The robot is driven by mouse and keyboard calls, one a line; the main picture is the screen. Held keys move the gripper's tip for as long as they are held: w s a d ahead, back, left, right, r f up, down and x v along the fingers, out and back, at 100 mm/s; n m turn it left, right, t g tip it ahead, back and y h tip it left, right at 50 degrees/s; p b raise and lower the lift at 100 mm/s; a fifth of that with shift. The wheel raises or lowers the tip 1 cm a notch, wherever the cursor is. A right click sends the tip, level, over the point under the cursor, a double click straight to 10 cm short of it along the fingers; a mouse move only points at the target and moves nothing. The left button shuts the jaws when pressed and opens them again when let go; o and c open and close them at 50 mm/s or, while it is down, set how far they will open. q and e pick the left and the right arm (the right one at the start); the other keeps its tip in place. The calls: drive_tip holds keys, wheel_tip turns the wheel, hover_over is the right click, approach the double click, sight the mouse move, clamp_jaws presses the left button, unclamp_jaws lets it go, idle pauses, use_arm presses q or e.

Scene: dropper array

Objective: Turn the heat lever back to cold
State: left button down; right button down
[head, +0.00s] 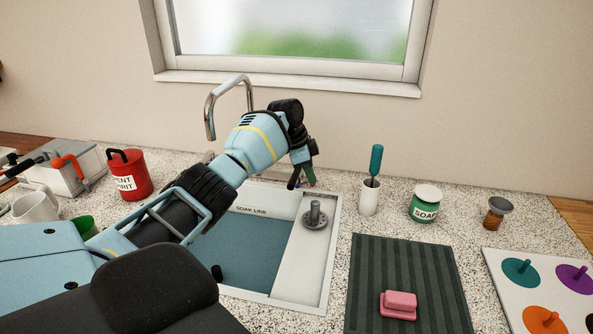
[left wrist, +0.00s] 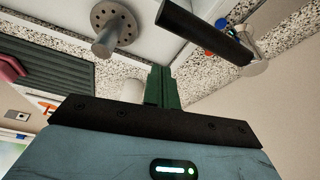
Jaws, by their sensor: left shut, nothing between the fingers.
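The black heat lever (left wrist: 205,30) shows in the left wrist view, reaching out from a chrome tap base (left wrist: 256,62). A blue dot (left wrist: 221,24) and a red dot (left wrist: 208,53) are beside it. In the head view my left arm hides most of the tap's base; the chrome spout (head: 210,108) rises behind it. My left gripper (head: 303,182) is above the back right edge of the sink. Its green fingers (left wrist: 159,88) are shut and empty, apart from the lever and to the left of it in the wrist view. My right gripper is out of view.
The sink (head: 247,250) holds bluish water. A grey disc with a stem (head: 315,216) stands on its right ledge. A white cup with a teal-handled tool (head: 370,197), a soap jar (head: 425,204) and a dark mat (head: 408,260) with a pink block (head: 398,304) are to the right.

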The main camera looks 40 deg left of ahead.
use_arm(q)
drive_tip(key=w+v, duration=0.1)
drive_tip(key=v, duration=0.9)
drive_tip(key=shift+a+b, duration=0.2)
drive_tip(key=shift+b, duration=0.15)
